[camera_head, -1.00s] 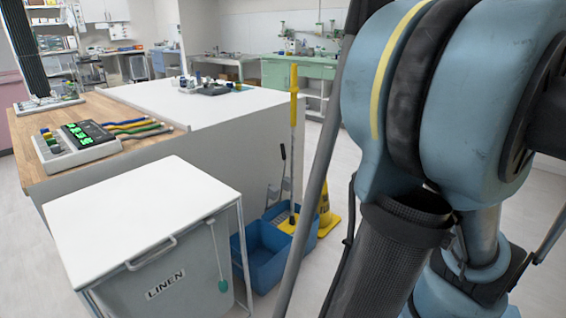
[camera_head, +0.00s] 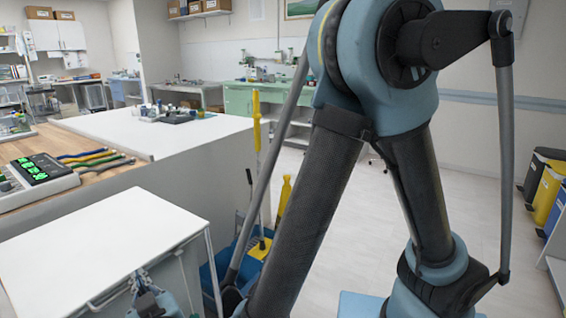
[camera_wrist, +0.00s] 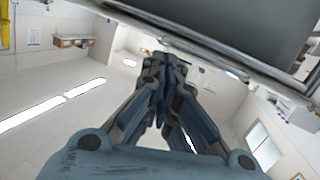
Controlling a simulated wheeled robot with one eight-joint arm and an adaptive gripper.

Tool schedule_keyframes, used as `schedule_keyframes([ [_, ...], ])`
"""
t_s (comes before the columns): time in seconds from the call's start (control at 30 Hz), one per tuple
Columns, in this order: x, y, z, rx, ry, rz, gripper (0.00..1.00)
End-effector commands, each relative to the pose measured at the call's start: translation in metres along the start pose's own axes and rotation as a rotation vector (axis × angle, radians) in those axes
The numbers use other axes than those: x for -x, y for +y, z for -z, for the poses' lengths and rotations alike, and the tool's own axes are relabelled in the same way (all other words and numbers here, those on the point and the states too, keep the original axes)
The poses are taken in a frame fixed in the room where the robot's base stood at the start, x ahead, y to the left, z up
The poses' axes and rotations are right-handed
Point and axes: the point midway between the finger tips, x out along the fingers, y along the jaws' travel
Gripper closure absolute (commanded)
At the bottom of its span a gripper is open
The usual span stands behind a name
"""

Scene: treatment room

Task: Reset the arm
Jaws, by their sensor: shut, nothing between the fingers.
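My arm fills the middle and right of the head view, bent with its upper joint near the top edge. My gripper (camera_head: 155,300) shows small at the bottom of the head view, in front of the white-topped linen cart (camera_head: 100,240). In the wrist view my gripper (camera_wrist: 162,62) has its fingers together with nothing between them. A grey panel with a metal rail (camera_wrist: 225,30) lies close beyond the fingertips in the wrist view; I cannot tell for sure what it belongs to.
A counter (camera_head: 165,135) with a control box (camera_head: 38,175) and coloured cables stands behind the cart. A blue mop bucket (camera_head: 212,275) with a yellow-handled mop (camera_head: 257,120) is beside it. Bins (camera_head: 548,188) stand at the far right. Floor between arm and bins is clear.

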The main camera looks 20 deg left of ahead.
Motion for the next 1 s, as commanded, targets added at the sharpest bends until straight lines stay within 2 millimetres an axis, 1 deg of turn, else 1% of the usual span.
schedule_keyframes([
  [0.03, -0.017, 0.021, 0.003, 0.01, -0.027, -0.037, 1.0],
  [0.17, -0.049, 0.068, 0.006, 0.037, -0.097, -0.116, 1.0],
  [0.2, -0.058, 0.084, 0.007, 0.043, -0.12, -0.14, 1.0],
  [0.27, -0.071, 0.108, 0.008, 0.052, -0.156, -0.175, 1.0],
  [0.3, -0.078, 0.124, 0.008, 0.058, -0.179, -0.198, 1.0],
  [0.37, -0.088, 0.149, 0.008, 0.065, -0.215, -0.231, 1.0],
  [0.4, -0.094, 0.166, 0.007, 0.07, -0.24, -0.252, 1.0],
  [0.47, -0.102, 0.191, 0.007, 0.075, -0.277, -0.283, 1.0],
  [0.5, -0.106, 0.207, 0.006, 0.077, -0.3, -0.303, 1.0],
  [0.57, -0.112, 0.232, 0.005, 0.081, -0.338, -0.332, 1.0],
  [0.6, -0.114, 0.249, 0.003, 0.082, -0.363, -0.351, 1.0],
  [0.63, -0.116, 0.262, 0.002, 0.083, -0.381, -0.365, 1.0],
  [0.7, -0.119, 0.29, 0.0, 0.083, -0.425, -0.396, 1.0],
  [0.77, -0.119, 0.315, -0.003, 0.082, -0.462, -0.421, 1.0],
  [0.8, -0.119, 0.331, -0.005, 0.079, -0.488, -0.437, 1.0],
  [0.97, -0.112, 0.393, -0.013, 0.067, -0.587, -0.496, 1.0],
  [1.0, -0.109, 0.408, -0.015, 0.062, -0.611, -0.51, 1.0],
])
